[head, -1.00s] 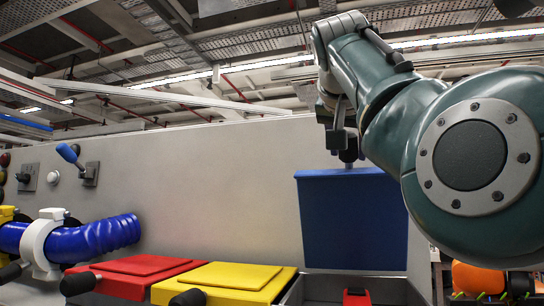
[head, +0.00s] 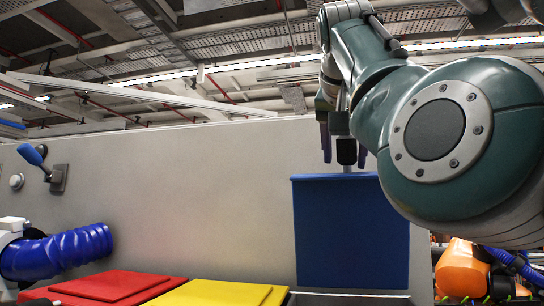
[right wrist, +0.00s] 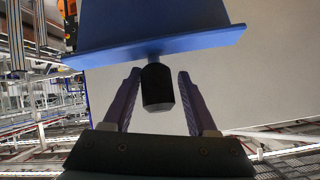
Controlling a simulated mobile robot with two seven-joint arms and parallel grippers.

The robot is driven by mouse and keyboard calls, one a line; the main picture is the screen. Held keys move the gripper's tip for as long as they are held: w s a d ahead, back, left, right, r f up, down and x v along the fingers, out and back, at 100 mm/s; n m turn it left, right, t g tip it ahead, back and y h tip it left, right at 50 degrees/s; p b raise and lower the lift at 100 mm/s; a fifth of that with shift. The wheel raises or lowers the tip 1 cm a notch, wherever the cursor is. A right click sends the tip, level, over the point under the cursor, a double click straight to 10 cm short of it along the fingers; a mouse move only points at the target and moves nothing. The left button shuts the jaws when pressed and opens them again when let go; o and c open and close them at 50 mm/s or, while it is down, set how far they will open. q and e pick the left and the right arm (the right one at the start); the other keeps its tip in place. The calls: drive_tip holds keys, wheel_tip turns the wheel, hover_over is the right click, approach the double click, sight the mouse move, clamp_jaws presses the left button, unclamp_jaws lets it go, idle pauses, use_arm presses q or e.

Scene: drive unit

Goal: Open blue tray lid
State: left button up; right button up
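The blue tray lid (head: 350,232) stands upright, swung open, in front of the grey panel in the head view. Its black knob handle (head: 346,152) is at the lid's top edge. My right gripper (head: 343,150) is at the knob, with a finger on each side. In the right wrist view the purple fingers are spread, with gaps between them and the black knob (right wrist: 158,87); the lid (right wrist: 150,30) is beyond it. My right gripper is open around the knob, not clamping it. The blue tray's inside is mostly cut off below. My left gripper is not in view.
A yellow lid (head: 220,293) and a red lid (head: 112,285) lie closed to the left of the blue one. A blue hose (head: 60,252) and a blue-handled lever (head: 38,160) are farther left. An orange machine (head: 462,268) stands at the lower right.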

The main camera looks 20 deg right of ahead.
drive_tip(key=shift+o, duration=0.9)
drive_tip(key=shift+r, duration=0.1)
drive_tip(key=b+v, duration=0.1)
drive_tip(key=v, duration=0.8)
drive_tip(key=shift+s+a+r, duration=0.2)
drive_tip(key=shift+s, duration=0.1)
